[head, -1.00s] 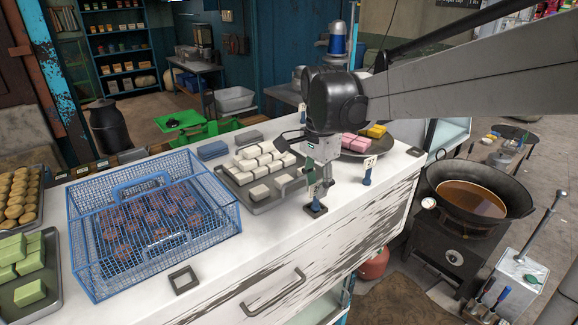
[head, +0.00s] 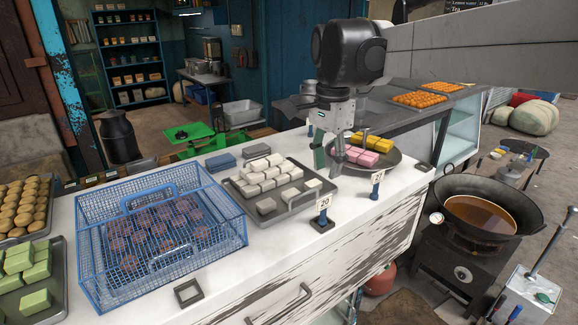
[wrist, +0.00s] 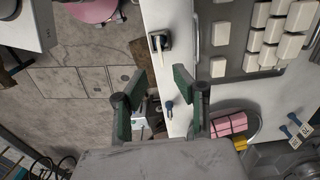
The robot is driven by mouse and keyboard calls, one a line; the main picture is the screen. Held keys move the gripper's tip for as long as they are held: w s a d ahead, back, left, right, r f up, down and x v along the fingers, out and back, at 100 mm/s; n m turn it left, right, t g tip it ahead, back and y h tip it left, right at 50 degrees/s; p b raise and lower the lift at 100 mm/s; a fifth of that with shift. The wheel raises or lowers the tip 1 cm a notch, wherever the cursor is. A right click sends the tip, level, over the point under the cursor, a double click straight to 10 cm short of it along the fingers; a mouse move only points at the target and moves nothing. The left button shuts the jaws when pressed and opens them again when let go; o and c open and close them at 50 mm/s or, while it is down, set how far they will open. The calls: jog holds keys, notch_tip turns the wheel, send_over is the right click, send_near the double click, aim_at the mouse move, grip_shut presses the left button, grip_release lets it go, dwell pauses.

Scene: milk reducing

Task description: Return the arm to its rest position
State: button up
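My gripper (head: 328,160) hangs above the white counter (head: 240,247), in front of the round dark plate of pink and yellow blocks in the head view. In the wrist view its two green-padded fingers (wrist: 160,103) are spread apart with nothing held between them. My arm extends from the gripper to the upper right in the head view. The gripper partly hides the plate's left side.
A tray of white blocks (head: 272,184) lies left of the gripper. Price stands (head: 323,214) and (head: 376,184) stand near the counter's front edge. A blue wire basket (head: 160,245) is at left. A wok (head: 483,210) sits right of the counter, beyond a gap.

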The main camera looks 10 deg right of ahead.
jog(key=s+f+n+t+b, duration=0.6)
jog(key=s+f+n, duration=0.7)
jog(key=s+f, duration=0.4)
jog(key=shift+s+f+t, duration=0.2)
jog(key=shift+s+t, duration=0.4)
jog(key=shift+s, duration=0.2)
